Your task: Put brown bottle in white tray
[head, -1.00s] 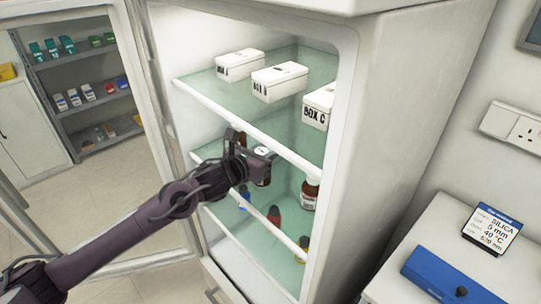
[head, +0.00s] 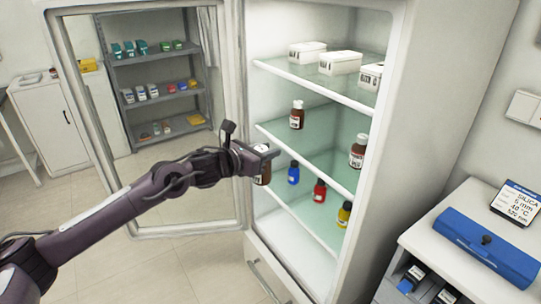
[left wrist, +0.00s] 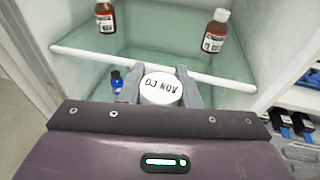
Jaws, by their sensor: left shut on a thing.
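My left gripper (head: 262,158) is shut on a brown bottle (head: 264,176) with a white cap, just in front of the open fridge's shelves. In the left wrist view the bottle's white cap (left wrist: 161,88) reads "03 NOV" and sits between the two fingers (left wrist: 160,86). Two more brown bottles with white caps stand on the middle shelf, one at the left (head: 297,115) and one at the right (head: 358,151). My right gripper is not in view.
White boxes (head: 340,62) stand on the top shelf (head: 310,78). Blue (head: 293,173), red (head: 319,191) and yellow (head: 344,214) bottles stand on the lower shelf. The open fridge door (head: 150,150) is at the left. A blue case (head: 487,247) lies on the right counter.

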